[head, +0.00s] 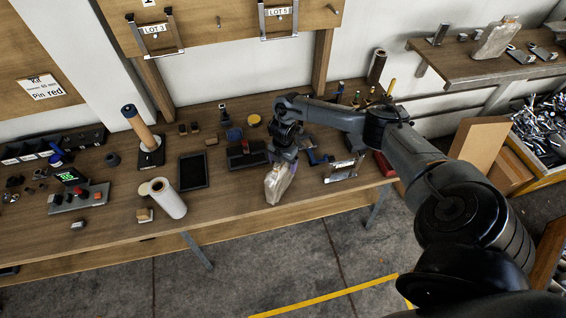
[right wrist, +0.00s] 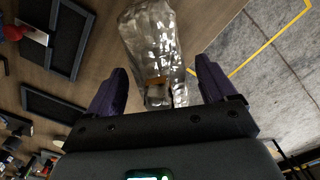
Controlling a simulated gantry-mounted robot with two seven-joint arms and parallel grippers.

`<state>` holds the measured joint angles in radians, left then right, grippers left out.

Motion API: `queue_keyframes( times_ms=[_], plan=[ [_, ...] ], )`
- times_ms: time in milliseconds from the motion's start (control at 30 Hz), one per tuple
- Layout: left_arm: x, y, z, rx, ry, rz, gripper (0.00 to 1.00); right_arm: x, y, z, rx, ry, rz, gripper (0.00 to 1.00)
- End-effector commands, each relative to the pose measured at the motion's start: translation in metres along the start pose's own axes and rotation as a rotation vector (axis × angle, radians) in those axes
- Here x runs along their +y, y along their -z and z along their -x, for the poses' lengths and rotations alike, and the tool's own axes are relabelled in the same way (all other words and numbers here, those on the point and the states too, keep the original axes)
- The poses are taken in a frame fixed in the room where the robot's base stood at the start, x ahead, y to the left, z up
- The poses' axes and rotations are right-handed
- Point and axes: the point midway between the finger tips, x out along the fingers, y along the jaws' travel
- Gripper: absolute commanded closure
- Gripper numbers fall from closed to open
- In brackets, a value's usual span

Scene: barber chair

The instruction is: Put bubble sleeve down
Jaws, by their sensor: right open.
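The bubble sleeve (head: 279,182) is a clear, crinkled plastic pouch near the front edge of the workbench (head: 228,205). It also shows in the right wrist view (right wrist: 153,45), lying on the wooden surface, with something brownish at its near end. My right gripper (head: 283,152) is just above and behind the sleeve in the head view. In the right wrist view its two purple fingers (right wrist: 158,85) are spread apart, one on each side of the sleeve's near end, with gaps showing. My left gripper is not in view.
A dark tray (head: 194,171) and a white roll (head: 168,198) lie left of the sleeve. A metal bracket (head: 344,168) stands to the right. The bench's front edge is close to the sleeve, with concrete floor beyond. A similar clear pouch (head: 496,39) is on the shelf at upper right.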

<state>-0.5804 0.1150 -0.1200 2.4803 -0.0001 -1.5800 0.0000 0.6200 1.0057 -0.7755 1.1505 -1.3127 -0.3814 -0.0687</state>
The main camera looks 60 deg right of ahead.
Motion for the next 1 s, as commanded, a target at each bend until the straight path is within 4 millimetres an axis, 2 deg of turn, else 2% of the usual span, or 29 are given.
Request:
queue_keyframes(
  times_ms=[167,433,500,700,867,967,1000],
  plan=[
    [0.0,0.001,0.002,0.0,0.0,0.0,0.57,0.002,0.0,0.015,0.0,-0.004,0.0,0.15],
    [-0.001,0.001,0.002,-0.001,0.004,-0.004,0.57,0.001,-0.001,0.062,0.0,-0.005,0.001,0.15],
    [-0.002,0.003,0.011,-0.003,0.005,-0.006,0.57,0.001,-0.001,0.08,-0.003,-0.004,0.002,0.15],
    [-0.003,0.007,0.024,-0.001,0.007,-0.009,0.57,0.001,-0.001,0.109,-0.001,-0.003,0.0,0.15],
    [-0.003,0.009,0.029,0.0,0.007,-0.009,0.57,0.002,0.004,0.117,0.0,-0.007,0.009,0.15],
    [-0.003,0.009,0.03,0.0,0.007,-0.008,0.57,0.007,0.024,0.107,0.004,-0.03,0.04,0.15],
    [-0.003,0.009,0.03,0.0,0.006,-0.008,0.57,0.011,0.039,0.1,0.007,-0.048,0.062,0.15]
  ],
)
